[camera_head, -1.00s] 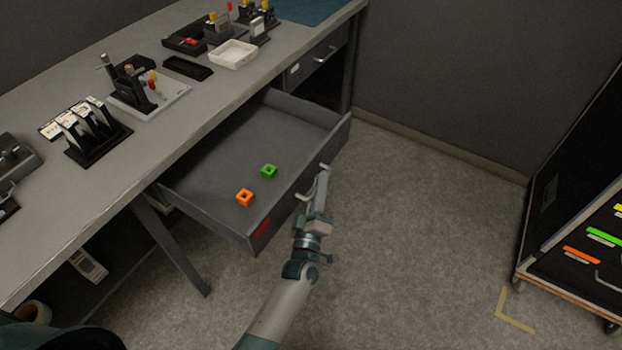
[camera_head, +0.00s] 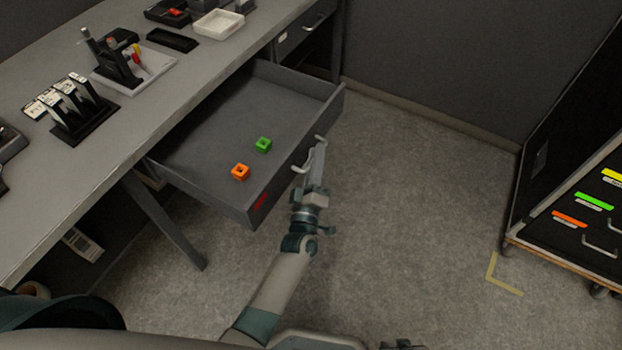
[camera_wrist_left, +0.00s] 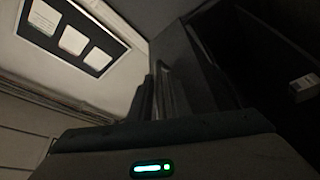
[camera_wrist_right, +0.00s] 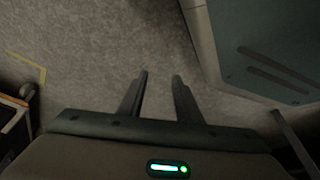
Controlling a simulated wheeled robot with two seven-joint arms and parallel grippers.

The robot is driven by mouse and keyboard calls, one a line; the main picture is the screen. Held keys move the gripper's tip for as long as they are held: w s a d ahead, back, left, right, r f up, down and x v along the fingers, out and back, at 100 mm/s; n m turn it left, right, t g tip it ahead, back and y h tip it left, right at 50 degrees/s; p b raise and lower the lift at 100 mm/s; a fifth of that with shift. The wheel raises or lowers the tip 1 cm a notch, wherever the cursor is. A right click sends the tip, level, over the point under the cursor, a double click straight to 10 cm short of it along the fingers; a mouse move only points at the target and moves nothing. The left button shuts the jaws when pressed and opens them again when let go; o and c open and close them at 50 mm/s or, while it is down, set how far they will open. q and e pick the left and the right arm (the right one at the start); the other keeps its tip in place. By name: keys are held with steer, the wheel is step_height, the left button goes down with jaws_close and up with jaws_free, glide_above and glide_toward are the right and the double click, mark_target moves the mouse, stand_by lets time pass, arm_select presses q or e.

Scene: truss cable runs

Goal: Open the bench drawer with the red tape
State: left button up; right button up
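The bench drawer (camera_head: 205,148) with the red tape (camera_head: 260,201) on its front stands pulled well out from under the bench. My left gripper (camera_head: 318,150) is at its pale bar handle (camera_head: 302,167), whose ends show beside the fingers. In the left wrist view the fingers (camera_wrist_left: 154,92) are close together beside a dark panel, and they appear shut on the handle; the grip itself is mostly hidden. My right gripper (camera_head: 403,345) barely shows at the bottom edge. In the right wrist view its fingers (camera_wrist_right: 160,85) are apart and empty above the floor.
The bench top (camera_head: 150,110) carries racks and trays. Another drawer (camera_head: 300,32) is shut farther back. A dark cabinet (camera_head: 560,190) stands at right. The floor between is clear.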

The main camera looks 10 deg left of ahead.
arm_select(q)
steer(key=shift+s+f, duration=0.2)
steer(key=shift+s, duration=0.45)
steer(key=b+v, duration=0.2)
steer(key=v, duration=1.4)
arm_select(e)
steer(key=shift+s+d+r+g, duration=0.3)
steer(key=shift+r+g, duration=0.3)
steer(key=shift+r, duration=0.05)
